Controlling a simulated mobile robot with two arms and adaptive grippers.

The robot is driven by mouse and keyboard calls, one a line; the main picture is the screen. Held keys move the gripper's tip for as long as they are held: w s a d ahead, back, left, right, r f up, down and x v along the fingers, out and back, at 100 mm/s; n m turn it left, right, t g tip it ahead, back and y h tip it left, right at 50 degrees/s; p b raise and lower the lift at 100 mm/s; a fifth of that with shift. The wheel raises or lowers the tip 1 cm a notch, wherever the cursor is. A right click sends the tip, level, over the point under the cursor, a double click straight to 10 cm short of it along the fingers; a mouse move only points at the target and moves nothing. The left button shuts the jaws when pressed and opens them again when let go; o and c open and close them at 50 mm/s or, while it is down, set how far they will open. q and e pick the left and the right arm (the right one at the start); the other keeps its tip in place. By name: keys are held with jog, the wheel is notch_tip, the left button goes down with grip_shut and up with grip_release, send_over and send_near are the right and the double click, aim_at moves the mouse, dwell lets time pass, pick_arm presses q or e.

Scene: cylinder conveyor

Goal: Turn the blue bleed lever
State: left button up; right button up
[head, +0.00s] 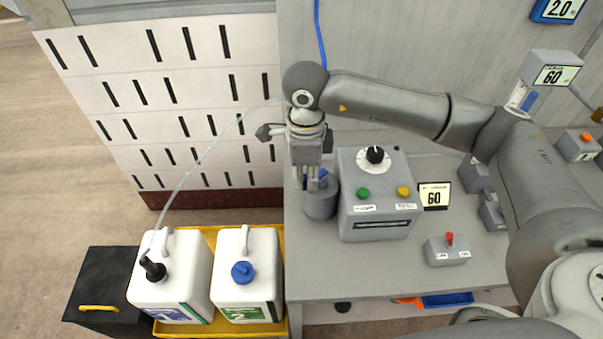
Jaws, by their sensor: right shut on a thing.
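The blue bleed lever (320,175) sits on top of a grey round housing (321,207) at the left edge of the grey bench. Only small blue parts show around my fingers. My right gripper (312,184) points down from above and is shut on the lever. Its fingers hide much of the lever, so its exact angle cannot be told. My left gripper is not in view.
A grey control box (378,196) with a dial and green and yellow buttons stands close right of the housing. A small box with a red button (448,250) is further right. Two white canisters (175,275) (246,277) stand in a yellow tray (281,326) at left.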

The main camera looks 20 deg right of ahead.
jog(key=shift+s+d+f, duration=0.25)
jog(key=shift+s, duration=0.25)
jog(key=shift+s+d+b, duration=0.3)
jog(key=shift+s+d, duration=0.15)
jog(key=shift+s, duration=0.1)
